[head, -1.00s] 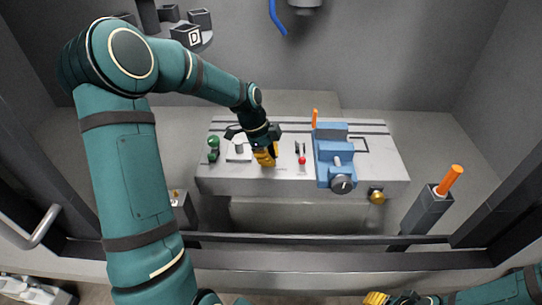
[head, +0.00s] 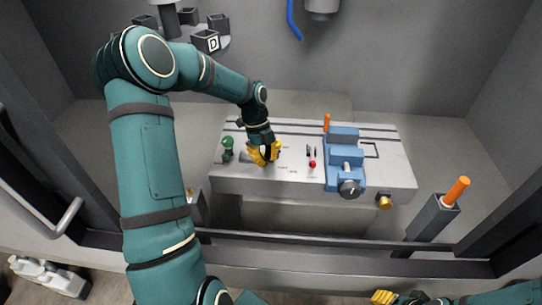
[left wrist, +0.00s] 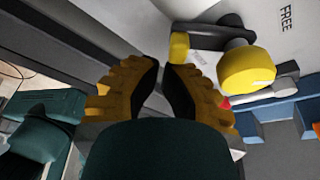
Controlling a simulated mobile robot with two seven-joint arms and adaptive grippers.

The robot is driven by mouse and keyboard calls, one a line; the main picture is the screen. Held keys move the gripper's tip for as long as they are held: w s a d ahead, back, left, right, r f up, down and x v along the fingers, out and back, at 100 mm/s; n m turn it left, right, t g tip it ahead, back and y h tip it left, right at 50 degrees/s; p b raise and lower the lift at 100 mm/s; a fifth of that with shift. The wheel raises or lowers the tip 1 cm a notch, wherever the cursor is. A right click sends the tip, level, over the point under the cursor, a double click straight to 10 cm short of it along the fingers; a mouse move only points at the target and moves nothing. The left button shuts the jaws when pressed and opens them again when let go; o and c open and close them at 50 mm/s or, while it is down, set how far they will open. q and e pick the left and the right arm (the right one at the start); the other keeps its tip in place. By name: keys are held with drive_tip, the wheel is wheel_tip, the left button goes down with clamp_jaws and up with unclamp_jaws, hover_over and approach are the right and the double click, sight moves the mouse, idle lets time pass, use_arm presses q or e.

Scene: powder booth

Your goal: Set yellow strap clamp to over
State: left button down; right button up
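The yellow strap clamp shows in the left wrist view as a dark lever with a large yellow knob (left wrist: 246,70) and a smaller yellow end. The word FREE is printed beyond it. My left gripper (left wrist: 161,68) is beside the lever, its fingertips drawn together with nothing seen between them. In the head view, my left gripper (head: 264,155) is low over the left-middle of the grey bench fixture (head: 290,183). There its yellow fingers blend with the clamp, so contact cannot be told. My right gripper (head: 383,297) is at the bottom edge, its fingers unclear.
A red-tipped lever (head: 312,164) and a blue vise-like block (head: 345,157) stand right of my left gripper. A green knob (head: 227,143) is to its left. An orange-handled post (head: 432,216) stands at the right. The booth's front rail (head: 330,240) crosses before the fixture.

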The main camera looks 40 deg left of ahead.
sight(259, 167)
use_arm(q)
drive_tip(key=shift+a+m+g+p, duration=0.35)
drive_tip(key=shift+a+m, duration=0.25)
drive_tip(key=shift+m, duration=0.3)
drive_tip(key=shift+a, duration=0.3)
drive_tip(key=shift+w+a+p, duration=0.2)
drive_tip(key=shift+a+p, duration=0.15)
drive_tip(key=shift+a, duration=0.25)
drive_tip(key=shift+w+a+p, duration=0.2)
drive_tip(key=shift+a+p, duration=0.1)
drive_tip(key=shift+a, duration=0.3)
drive_tip(key=shift+w+a+r, duration=0.15)
drive_tip(key=shift+a, duration=0.15)
drive_tip(key=shift+d, duration=0.1)
